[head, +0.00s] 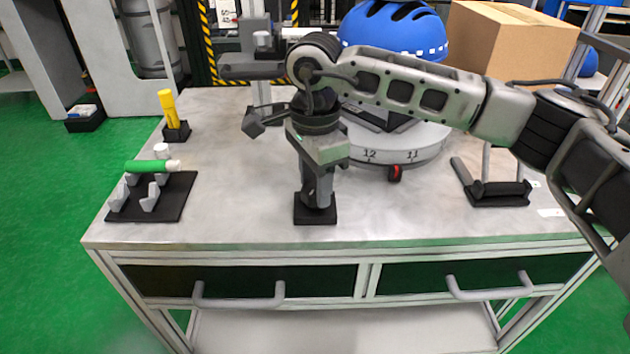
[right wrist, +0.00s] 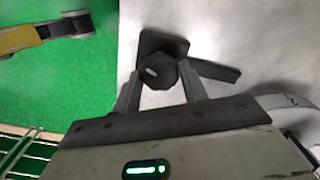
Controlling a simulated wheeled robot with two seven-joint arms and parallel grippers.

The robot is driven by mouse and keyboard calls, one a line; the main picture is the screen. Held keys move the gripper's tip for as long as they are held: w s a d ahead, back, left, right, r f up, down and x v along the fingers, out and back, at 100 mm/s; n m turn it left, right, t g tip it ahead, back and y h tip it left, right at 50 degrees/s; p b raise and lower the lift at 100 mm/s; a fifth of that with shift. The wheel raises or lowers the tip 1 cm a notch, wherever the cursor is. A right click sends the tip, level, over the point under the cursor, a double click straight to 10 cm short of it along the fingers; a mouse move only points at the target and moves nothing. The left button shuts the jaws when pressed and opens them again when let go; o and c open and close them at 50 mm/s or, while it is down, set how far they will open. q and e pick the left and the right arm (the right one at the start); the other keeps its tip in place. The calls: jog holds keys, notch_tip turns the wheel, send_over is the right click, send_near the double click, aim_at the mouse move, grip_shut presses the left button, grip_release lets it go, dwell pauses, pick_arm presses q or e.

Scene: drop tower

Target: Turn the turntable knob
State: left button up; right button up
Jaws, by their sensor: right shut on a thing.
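The turntable (head: 430,143) is a pale round disc with numbers such as 12 and 11 on its rim and a red pointer (head: 395,174) at its front. A dark, many-sided knob (right wrist: 161,74) stands on a square black base (head: 315,216) on the table, in front of and left of the turntable. My right gripper (head: 318,196) points down over this base and is shut on the knob, with one finger on each side in the right wrist view (right wrist: 160,92). My left gripper is out of view.
A blue helmet (head: 395,28) is above the turntable, partly behind my right arm. A black rack (head: 172,205) with a green-handled tool (head: 150,167) and a yellow tool in a holder (head: 168,105) stand left. A black stand (head: 498,192) is right. The table's front strip is clear.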

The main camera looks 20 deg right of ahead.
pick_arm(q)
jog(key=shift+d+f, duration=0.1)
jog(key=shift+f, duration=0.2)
pick_arm(e)
jog(key=shift+f+n, duration=0.1)
jog(key=shift+n, duration=0.3)
pick_arm(q)
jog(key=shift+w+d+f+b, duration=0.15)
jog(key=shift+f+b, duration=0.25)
jog(key=shift+b, duration=0.05)
pick_arm(e)
jog(key=shift+n, duration=0.8)
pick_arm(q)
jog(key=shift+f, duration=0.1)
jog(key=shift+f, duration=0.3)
pick_arm(e)
jog(key=shift+n, duration=0.4)
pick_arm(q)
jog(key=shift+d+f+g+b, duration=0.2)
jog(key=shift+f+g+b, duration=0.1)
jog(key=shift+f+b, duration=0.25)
pick_arm(e)
jog(key=shift+n, duration=1.4)
jog(key=o, duration=1)
jog(key=shift+c, duration=0.2)
